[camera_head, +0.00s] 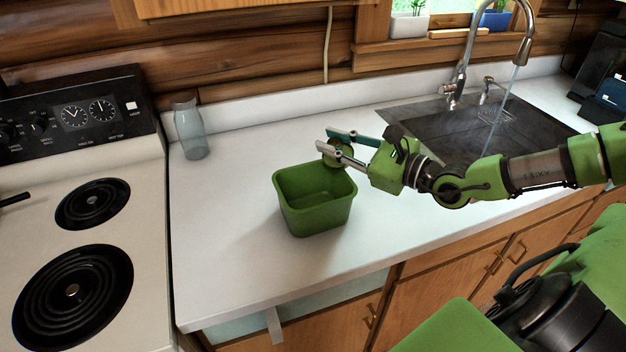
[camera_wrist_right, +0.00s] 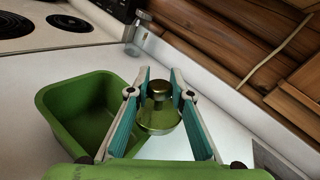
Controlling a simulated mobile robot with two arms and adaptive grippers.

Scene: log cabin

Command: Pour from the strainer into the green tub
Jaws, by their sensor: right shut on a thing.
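The green tub (camera_head: 318,217) stands upright on the white counter, left of the sink; the visible part of its inside looks empty. It also shows at the left of the right wrist view (camera_wrist_right: 67,113). My right gripper (camera_head: 328,143) is shut on a small round metallic thing, which I take for the strainer (camera_head: 341,158), above and just behind the tub's back right edge. In the right wrist view, the strainer (camera_wrist_right: 160,117) sits between the two fingers, to the right of the tub. Its contents cannot be made out. My left gripper is not in view.
A glass bottle (camera_head: 190,127) stands at the back left of the counter, near the stove (camera_head: 75,225). The sink (camera_head: 470,130) has a faucet (camera_head: 465,70) with running water. The counter (camera_head: 220,240) around the tub is clear.

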